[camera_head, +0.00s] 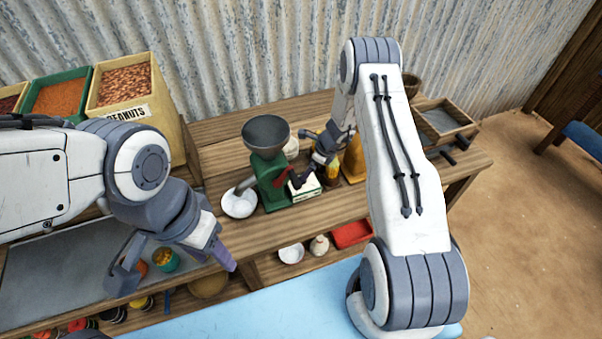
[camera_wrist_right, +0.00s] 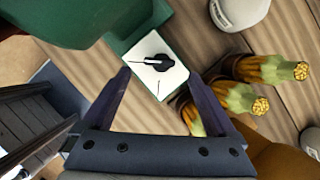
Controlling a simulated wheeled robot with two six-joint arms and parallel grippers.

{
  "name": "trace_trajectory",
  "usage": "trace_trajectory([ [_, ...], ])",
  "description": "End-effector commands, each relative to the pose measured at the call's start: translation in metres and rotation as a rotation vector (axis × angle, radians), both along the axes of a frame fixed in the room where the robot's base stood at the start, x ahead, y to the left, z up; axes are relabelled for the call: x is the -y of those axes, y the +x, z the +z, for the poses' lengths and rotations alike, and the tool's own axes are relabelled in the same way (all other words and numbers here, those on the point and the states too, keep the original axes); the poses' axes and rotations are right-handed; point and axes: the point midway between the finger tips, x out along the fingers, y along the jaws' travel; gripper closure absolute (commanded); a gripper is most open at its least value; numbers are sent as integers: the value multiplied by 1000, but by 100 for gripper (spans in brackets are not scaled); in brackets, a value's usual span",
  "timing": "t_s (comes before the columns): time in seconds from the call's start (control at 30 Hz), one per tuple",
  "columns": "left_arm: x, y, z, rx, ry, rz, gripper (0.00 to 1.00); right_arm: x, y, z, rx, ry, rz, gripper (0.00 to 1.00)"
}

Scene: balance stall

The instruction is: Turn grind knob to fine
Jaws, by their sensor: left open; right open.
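The grind knob (camera_wrist_right: 158,62) is a small black knob with a pointer on a white plate (camera_wrist_right: 166,79) marked with thin dark lines. The plate is on the green grinder (camera_head: 267,176), which has a grey hopper on top and stands on the wooden counter. My right gripper (camera_wrist_right: 161,78) is open, its two fingers on either side of the plate in the right wrist view. I cannot tell whether they touch it. In the head view the right arm's wrist partly hides the grinder's right side. My left gripper (camera_head: 177,275) is open and empty over the counter's front edge.
A white bowl (camera_head: 239,203) stands left of the grinder. Crates with peanuts (camera_head: 124,84) and spices stand at the left. A corrugated wall is behind.

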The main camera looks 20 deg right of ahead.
Motion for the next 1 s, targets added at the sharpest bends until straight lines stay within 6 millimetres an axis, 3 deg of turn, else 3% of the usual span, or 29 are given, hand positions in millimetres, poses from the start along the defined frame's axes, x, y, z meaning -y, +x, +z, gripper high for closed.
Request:
trace_trajectory([
  [0.3, 0, 0, 16, 0, 0, 2, 50, -14, 12, -39, 0, -1, 5, 7],
  [0.7, 0, 0, 17, 0, 0, 2, 50, -18, 15, -47, 1, -1, 6, 7],
  [0.73, 0, 0, 17, 0, 0, 2, 50, -18, 15, -47, 1, -1, 6, 11],
  [0.93, 0, 0, 17, 0, 0, 2, 50, -18, 14, -47, 1, -1, 6, 88],
  [1.0, 0, 0, 17, 0, 0, 2, 50, -25, 14, -47, 1, 1, 9, 93],
])
